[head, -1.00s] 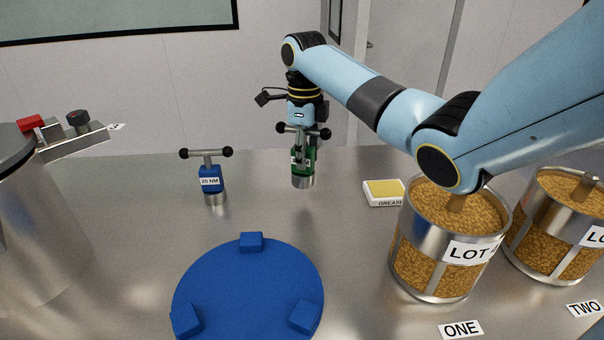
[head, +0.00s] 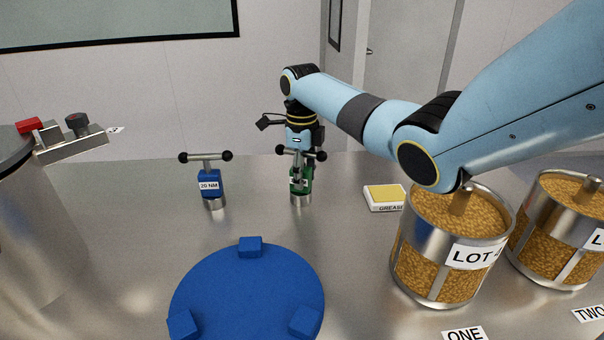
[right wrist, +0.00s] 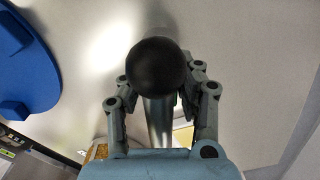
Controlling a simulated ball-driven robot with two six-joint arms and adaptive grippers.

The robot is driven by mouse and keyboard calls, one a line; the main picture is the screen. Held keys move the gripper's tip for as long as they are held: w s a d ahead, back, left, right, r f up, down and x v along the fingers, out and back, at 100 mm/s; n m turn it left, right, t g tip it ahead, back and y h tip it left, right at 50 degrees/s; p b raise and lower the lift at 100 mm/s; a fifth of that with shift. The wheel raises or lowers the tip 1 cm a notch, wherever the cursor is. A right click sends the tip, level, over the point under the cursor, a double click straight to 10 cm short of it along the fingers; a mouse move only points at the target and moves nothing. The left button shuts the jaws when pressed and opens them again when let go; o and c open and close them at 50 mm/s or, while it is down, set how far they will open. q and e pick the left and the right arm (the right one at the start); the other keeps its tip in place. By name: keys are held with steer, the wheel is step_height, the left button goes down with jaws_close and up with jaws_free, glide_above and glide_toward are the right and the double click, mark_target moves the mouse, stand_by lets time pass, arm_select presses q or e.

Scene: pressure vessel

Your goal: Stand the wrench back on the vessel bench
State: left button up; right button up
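A green-bodied T-handle wrench (head: 306,184) with black ball ends is upright at the back middle of the bench (head: 120,200) in the head view. Its metal foot is at or just above the bench top; I cannot tell if it touches. My right gripper (head: 298,179) is behind it and shut on its body. In the right wrist view, a black ball end (right wrist: 158,66) and the bar lie between the fingers (right wrist: 158,100), and the body below is hidden. A blue wrench (head: 210,185) labelled 20 NM stands upright to its left. My left gripper is not in view.
A grease pad (head: 384,196) lies to the right of the green wrench. Two grain-filled metal baskets (head: 440,275) (head: 555,245) stand at right. A blue disc (head: 247,295) with raised blocks is in front; a steel vessel (head: 35,240) is at left.

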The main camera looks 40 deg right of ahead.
steer(key=o, duration=0.3)
steer(key=shift+r, duration=0.1)
step_height(320, 180, up, 12)
steer(key=shift+r+p, duration=0.1)
steer(key=shift+p, duration=0.5)
steer(key=shift+a, duration=0.1)
